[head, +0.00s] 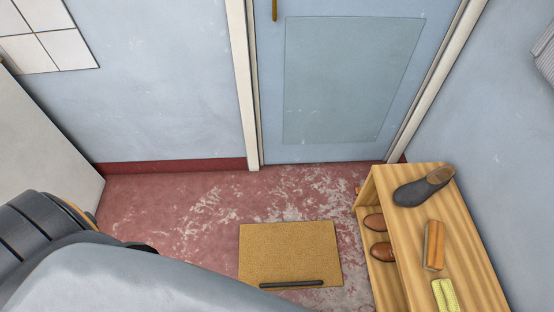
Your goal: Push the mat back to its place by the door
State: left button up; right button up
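A tan, rectangular mat (288,250) lies flat on the worn red floor, apart from the door, with bare floor between them. A dark bar (291,284) lies across the mat near its front edge; I cannot tell whether it is fixed to it. The light blue door (272,120) is in the back wall and looks shut, with a paler panel on it. Part of my arm fills the lower left corner. Neither of my grippers can be made out.
A wooden shoe rack (480,265) stands right of the mat, with a dark shoe (424,186), a brush (434,245) and a yellow-green cloth (445,295) on top. Brown shoes (375,223) sit inside. The floor (180,205) left of the mat is clear.

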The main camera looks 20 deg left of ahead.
aim_at(297, 254)
jog(key=k+u, duration=0.2)
jog(key=k, duration=0.25)
jog(key=k+j+u, duration=0.1)
jog(key=k+u, duration=0.15)
jog(key=k, duration=0.2)
